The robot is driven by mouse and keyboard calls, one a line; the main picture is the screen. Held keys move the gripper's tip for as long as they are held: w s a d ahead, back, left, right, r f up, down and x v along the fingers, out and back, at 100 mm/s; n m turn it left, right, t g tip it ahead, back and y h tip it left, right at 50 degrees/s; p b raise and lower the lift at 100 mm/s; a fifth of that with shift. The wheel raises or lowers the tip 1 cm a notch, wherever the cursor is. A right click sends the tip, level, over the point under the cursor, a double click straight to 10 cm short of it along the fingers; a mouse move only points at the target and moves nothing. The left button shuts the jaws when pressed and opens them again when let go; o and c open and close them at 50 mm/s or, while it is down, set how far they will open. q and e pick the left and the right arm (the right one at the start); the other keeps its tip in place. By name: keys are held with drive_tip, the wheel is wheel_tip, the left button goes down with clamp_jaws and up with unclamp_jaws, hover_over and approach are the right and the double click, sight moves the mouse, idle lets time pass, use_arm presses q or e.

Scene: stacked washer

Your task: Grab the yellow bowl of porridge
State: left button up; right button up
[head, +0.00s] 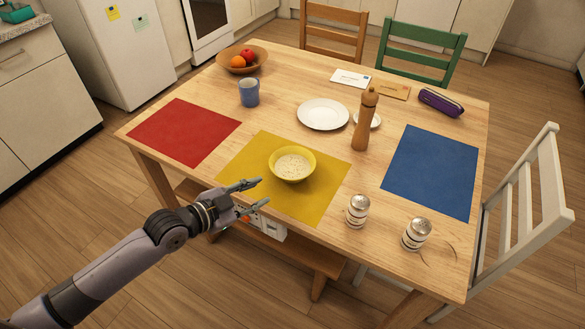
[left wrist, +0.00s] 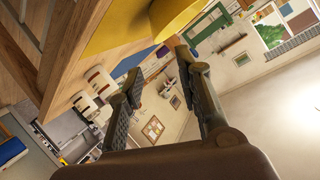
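The yellow bowl (head: 292,176) holds pale porridge (head: 293,165) and stands upright on the yellow placemat (head: 312,206) at the table's near side. My left gripper (head: 263,192) is at the near-left edge of that mat, its fingers pointing toward the bowl. It is open and empty, apart from the bowl by a small gap. In the left wrist view the two fingers (left wrist: 158,63) are spread, with the yellow bowl (left wrist: 172,14) beyond their tips at the top and the mat (left wrist: 112,32) beside it. My right gripper does not show.
A salt shaker (head: 357,211) and another shaker (head: 416,234) stand right of the yellow mat. A pepper mill (head: 362,125), white plate (head: 323,114) and blue mug (head: 249,92) stand behind the bowl. Red (head: 186,132) and blue (head: 432,170) mats are bare.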

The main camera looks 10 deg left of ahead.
use_arm(q)
drive_tip(key=d, duration=0.1)
approach(310, 172)
drive_tip(key=shift+w+d+f+p, duration=0.1)
drive_tip(key=shift+w+f+p, duration=0.1)
drive_tip(key=shift+w, duration=0.35)
drive_tip(key=shift+w+d+f+p, duration=0.1)
drive_tip(key=shift+w+p, duration=0.1)
drive_tip(key=shift+w, duration=0.35)
drive_tip(key=shift+s+f+x, duration=0.1)
drive_tip(key=shift+f+x, duration=0.05)
drive_tip(key=shift+x, duration=0.9)
drive_tip(key=shift+s+f+x, duration=0.1)
drive_tip(key=shift+f+x, duration=0.05)
drive_tip(key=shift+x, duration=0.85)
drive_tip(key=shift+f+x, duration=0.2)
drive_tip(key=shift+x, duration=0.85)
drive_tip(key=shift+r, duration=0.1)
drive_tip(key=shift+c, duration=0.3)
clamp_jaws()
drive_tip(key=shift+s+a, duration=0.1)
